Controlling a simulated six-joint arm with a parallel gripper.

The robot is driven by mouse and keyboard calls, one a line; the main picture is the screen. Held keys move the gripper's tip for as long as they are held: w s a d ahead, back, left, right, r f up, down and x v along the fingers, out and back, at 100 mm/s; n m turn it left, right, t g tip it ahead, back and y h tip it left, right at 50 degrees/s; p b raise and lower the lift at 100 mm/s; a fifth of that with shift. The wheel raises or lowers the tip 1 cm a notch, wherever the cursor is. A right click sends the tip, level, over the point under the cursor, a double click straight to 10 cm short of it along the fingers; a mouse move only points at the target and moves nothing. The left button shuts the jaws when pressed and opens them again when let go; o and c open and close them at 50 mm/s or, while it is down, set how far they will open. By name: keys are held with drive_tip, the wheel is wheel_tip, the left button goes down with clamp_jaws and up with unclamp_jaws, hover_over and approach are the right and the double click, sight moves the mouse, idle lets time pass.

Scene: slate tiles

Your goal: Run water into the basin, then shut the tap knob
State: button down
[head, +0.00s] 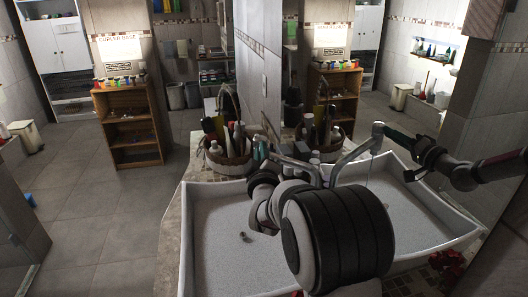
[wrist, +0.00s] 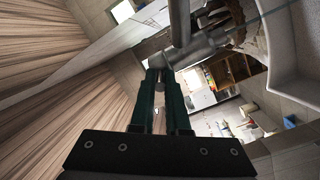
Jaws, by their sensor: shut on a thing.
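The white basin (head: 188,240) with a speckled grey inside fills the lower middle of the head view; its drain (head: 244,236) shows. Its pale wall is at the right of the wrist view (wrist: 286,42). The metal tap (head: 292,162) is partly hidden behind my arm. In the wrist view, my gripper (wrist: 158,74) has its dark green fingers shut on the tap knob (wrist: 159,62) at the end of the tap body (wrist: 194,46). A thin pale line like a water stream (wrist: 268,16) runs beyond the tap. The water level is unclear.
A caddy of bottles and brushes (head: 230,160) stands behind the basin. A wall mirror (head: 395,75) repeats the basin, tap and my arm. A wooden shelf (head: 128,125) stands farther back.

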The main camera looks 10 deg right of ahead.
drive_tip(key=shift+w+a+m+g+h, duration=0.1)
drive_tip(key=shift+a+m+g+h, duration=0.25)
drive_tip(key=shift+m+h, duration=0.45)
drive_tip(key=shift+w+a+m+g+h, duration=0.1)
drive_tip(key=shift+a+m+g+h, duration=0.25)
drive_tip(key=shift+h, duration=0.7)
drive_tip(key=shift+w+a+m+g+h, duration=0.1)
drive_tip(key=shift+a+m+g+h, duration=0.15)
drive_tip(key=shift+m+h, duration=0.55)
drive_tip(key=shift+h, duration=0.25)
drive_tip(key=c, duration=0.9)
unclamp_jaws()
drive_tip(key=v, duration=1.5)
drive_tip(key=shift+s+a+r, duration=0.15)
drive_tip(key=shift+s+r, duration=0.05)
drive_tip(key=shift+s, duration=0.15)
